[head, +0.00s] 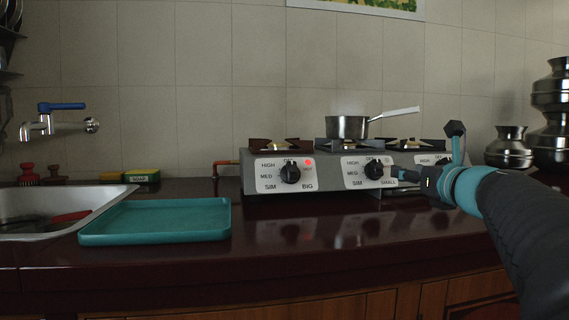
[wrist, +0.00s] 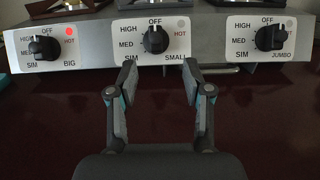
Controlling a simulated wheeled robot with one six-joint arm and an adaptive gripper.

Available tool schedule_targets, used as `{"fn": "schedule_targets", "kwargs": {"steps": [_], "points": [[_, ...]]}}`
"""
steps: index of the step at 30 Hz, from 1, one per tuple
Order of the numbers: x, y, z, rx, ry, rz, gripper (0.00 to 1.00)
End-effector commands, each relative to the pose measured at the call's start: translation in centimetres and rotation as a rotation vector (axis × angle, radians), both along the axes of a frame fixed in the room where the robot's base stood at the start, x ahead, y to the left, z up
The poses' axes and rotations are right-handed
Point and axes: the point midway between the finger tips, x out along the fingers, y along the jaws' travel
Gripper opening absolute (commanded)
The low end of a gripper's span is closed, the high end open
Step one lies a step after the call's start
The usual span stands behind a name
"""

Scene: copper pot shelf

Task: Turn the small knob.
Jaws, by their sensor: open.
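The small knob (wrist: 156,39) is black and sits on the white panel marked SMALL, in the middle of the stove front. Its pointer stands up near OFF in the wrist view, and the lamp beside it is grey. The same knob (head: 374,169) shows in the head view just left of my gripper (head: 398,173). In the wrist view my gripper (wrist: 160,82) is open, its two fingers apart below the knob, with nothing between them. I see no contact with the knob.
The big knob (wrist: 43,48) is on the left with a lit red lamp, and the jumbo knob (wrist: 270,37) on the right. A steel saucepan (head: 347,127) stands on the middle burner. A teal tray (head: 155,238) lies left on the dark counter (head: 300,245), whose front is clear.

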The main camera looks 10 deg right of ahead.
Motion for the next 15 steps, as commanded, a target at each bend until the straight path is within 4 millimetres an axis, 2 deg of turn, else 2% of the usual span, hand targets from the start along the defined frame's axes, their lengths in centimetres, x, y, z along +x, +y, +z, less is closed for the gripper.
{"fn": "schedule_targets", "kwargs": {"steps": [6,15], "points": [[4.4,0.9,-0.2,0.001,0.002,0.015,0.50],[9.5,0.9,-0.1,-0.001,0.002,0.012,0.50]]}}
